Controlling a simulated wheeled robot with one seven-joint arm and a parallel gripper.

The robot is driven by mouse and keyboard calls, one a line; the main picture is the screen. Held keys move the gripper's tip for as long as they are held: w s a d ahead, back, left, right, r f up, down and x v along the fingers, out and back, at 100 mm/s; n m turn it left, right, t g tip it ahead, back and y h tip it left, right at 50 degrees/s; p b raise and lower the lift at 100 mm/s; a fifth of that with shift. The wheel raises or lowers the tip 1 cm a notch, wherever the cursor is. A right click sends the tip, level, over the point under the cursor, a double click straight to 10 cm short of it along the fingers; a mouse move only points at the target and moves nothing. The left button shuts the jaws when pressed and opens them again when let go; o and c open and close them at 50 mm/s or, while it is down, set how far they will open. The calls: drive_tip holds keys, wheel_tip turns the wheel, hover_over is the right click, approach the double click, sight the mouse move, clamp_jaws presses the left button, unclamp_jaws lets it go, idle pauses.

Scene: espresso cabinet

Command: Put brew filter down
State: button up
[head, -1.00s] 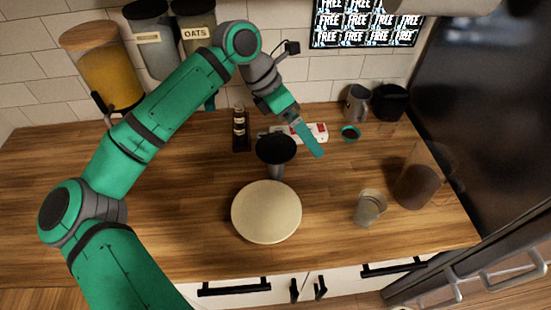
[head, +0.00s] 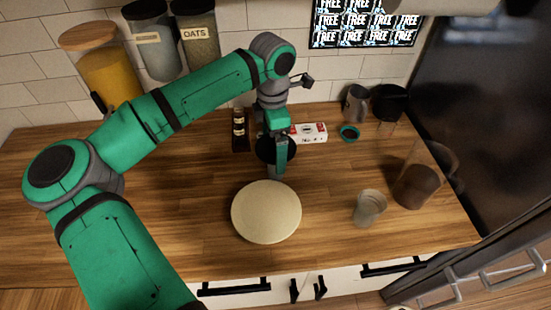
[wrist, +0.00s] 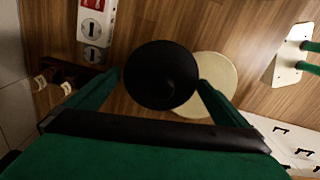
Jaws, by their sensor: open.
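The brew filter, which I take to be the dark round-topped piece (head: 263,150) with a narrower grey lower part, appears to stand upright on the wooden counter behind the cream round board. My gripper (head: 280,158) is over it, and a green finger covers part of its top. In the wrist view, the filter's black round top (wrist: 160,72) lies between the two open fingers (wrist: 158,82), one on each side. I cannot tell whether either finger touches it.
The cream round board (head: 266,212) lies just in front. A white and red box (head: 310,133), a dark bottle holder (head: 240,140) and a teal ring (head: 349,132) are behind. A glass (head: 369,207) and a brown carafe (head: 412,188) stand right. The left counter is clear.

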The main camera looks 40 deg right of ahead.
drive_tip(key=f, duration=0.5)
drive_tip(key=shift+s+d, duration=0.2)
drive_tip(key=c, duration=1.1)
